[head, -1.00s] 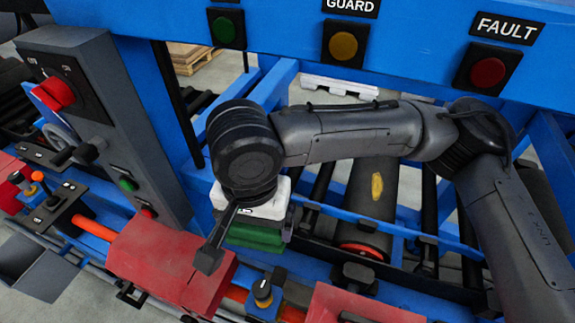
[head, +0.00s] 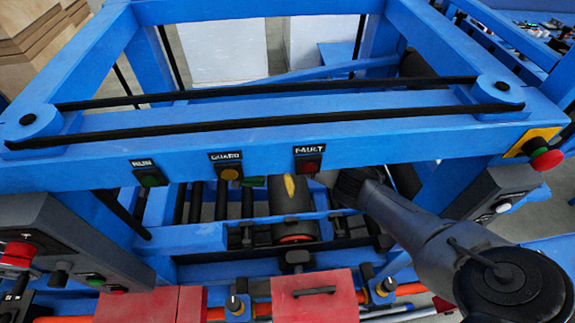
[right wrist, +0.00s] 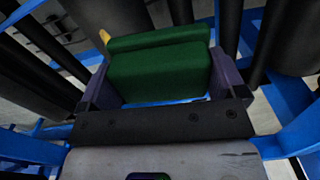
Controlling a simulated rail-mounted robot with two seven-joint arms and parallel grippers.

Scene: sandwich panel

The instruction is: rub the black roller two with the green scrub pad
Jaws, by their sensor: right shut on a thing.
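The green scrub pad (right wrist: 160,73) is held between the purple fingers of my right gripper (right wrist: 160,88) in the right wrist view. A thick black roller (head: 292,212) with a yellow smear (head: 290,187) and a red end ring lies below the blue beam in the head view. In the right wrist view a yellow patch (right wrist: 121,39) shows just past the pad's left far edge, on a dark roller. I cannot tell whether the pad touches it. In the head view the right gripper is mostly hidden behind the beam. No roller number is readable.
The blue beam (head: 390,145) with RUN, GUARD and FAULT buttons crosses above the rollers. Thinner black rollers (head: 221,199) lie left of the thick one. Red blocks (head: 315,297) sit on an orange rail in front. Control boxes stand at both sides.

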